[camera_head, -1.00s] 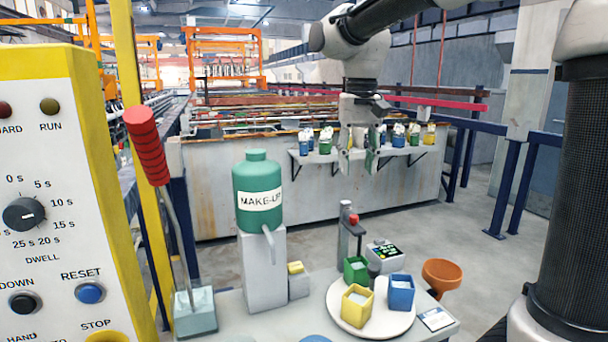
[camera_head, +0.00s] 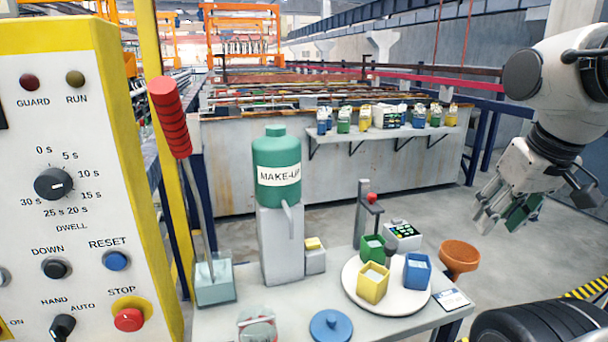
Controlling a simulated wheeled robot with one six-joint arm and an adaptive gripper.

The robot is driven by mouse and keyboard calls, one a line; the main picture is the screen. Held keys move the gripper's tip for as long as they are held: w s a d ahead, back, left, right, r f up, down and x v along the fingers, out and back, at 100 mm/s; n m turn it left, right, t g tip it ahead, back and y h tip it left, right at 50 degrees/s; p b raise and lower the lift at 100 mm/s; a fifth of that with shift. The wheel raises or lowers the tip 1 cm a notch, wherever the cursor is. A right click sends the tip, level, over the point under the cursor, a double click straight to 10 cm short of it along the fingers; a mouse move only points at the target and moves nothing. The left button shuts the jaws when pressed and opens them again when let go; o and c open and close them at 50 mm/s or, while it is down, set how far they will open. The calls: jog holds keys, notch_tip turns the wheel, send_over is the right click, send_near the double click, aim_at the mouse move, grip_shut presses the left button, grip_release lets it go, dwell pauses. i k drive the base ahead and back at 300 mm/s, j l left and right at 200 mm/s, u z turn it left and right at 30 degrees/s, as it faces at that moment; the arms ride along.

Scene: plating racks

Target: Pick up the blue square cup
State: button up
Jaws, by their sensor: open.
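The blue square cup (camera_head: 417,271) stands upright on the right part of a round white plate (camera_head: 352,290) on the grey bench. It has pale contents near its top. A yellow square cup (camera_head: 373,284) and a green square cup (camera_head: 371,248) stand beside it on the same plate. My gripper (camera_head: 499,221) is open and empty in the air at the right, above and to the right of the blue cup, clear of it. Its fingers point down and to the left.
An orange bowl-like funnel (camera_head: 460,256) is at the bench's right edge. A post with a red knob (camera_head: 372,198) rises behind the cups. A green MAKE-UP bottle (camera_head: 277,170) stands on a grey block. A blue lid (camera_head: 331,325) lies in front. A control panel fills the left.

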aim_at(416, 274)
jog(key=k+l+u, duration=0.1)
jog(key=l+u, duration=0.3)
jog(key=l, duration=0.45)
jog(key=l+u, duration=0.2)
jog(key=l, duration=0.25)
jog(key=l+u, duration=0.2)
jog(key=l, duration=0.25)
jog(key=k+l+u, duration=0.2)
jog(key=l, duration=0.25)
jog(key=l+u, duration=0.2)
jog(key=l, duration=0.3)
jog(key=k+l+u, duration=0.15)
jog(key=l, duration=0.25)
jog(key=i+l+u, duration=0.1)
jog(key=l+u, duration=0.3)
jog(key=l, duration=0.4)
jog(key=l+u, duration=0.4)
jog(key=l, duration=0.4)
jog(key=i+l+u, duration=0.2)
jog(key=l+u, duration=0.2)
jog(key=l, duration=0.25)
jog(key=i+l+u, duration=0.1)
jog(key=l+u, duration=0.3)
jog(key=l, duration=0.3)
jog(key=l+u, duration=0.45)
jog(key=l, duration=0.25)
